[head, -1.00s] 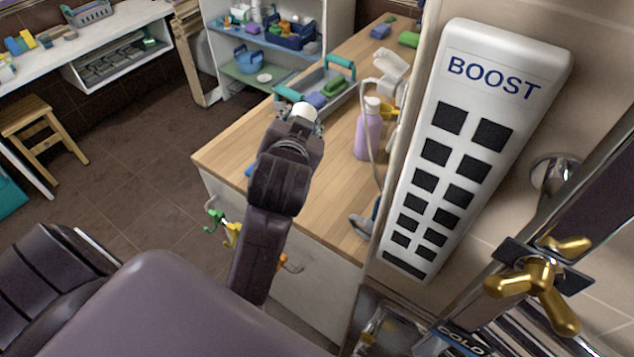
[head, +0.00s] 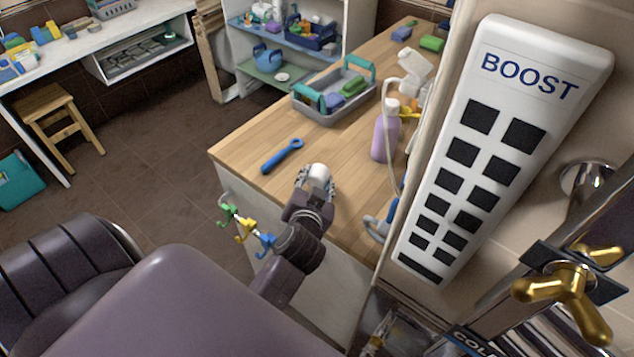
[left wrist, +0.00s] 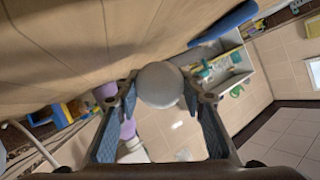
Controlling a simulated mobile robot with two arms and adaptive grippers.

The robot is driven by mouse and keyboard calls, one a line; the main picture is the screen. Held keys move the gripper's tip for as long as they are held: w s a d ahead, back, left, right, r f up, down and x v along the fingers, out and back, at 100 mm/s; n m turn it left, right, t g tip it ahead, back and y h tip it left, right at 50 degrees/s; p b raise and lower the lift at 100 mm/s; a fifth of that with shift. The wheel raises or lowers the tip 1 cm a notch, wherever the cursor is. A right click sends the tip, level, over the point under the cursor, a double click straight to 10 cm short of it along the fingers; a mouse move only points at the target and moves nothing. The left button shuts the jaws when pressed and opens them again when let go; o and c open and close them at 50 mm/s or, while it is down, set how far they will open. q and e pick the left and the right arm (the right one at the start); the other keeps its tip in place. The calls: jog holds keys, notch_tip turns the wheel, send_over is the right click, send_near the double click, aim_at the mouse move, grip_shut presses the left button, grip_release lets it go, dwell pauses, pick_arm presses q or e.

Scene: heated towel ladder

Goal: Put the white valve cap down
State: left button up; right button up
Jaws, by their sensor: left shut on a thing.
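The white valve cap (head: 318,172) is held between the fingertips of my left gripper (head: 316,182), over the near part of the wooden counter (head: 240,136). In the left wrist view the cap (left wrist: 160,84) shows as a round white shape pinched between the two fingers of the left gripper (left wrist: 158,92). The counter surface (left wrist: 90,45) is close beside it there. I cannot tell whether the cap touches the counter. My right gripper is not in view.
A blue wrench (head: 282,156) lies on the counter left of the gripper. A grey tray (head: 318,112) with teal handles and a purple bottle (head: 381,138) stand farther back. Coloured hooks (head: 245,230) stick out at the counter's front. A white BOOST panel (head: 490,160) rises at the right.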

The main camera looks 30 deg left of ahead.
pick_arm(q)
jog(key=shift+f, duration=0.75)
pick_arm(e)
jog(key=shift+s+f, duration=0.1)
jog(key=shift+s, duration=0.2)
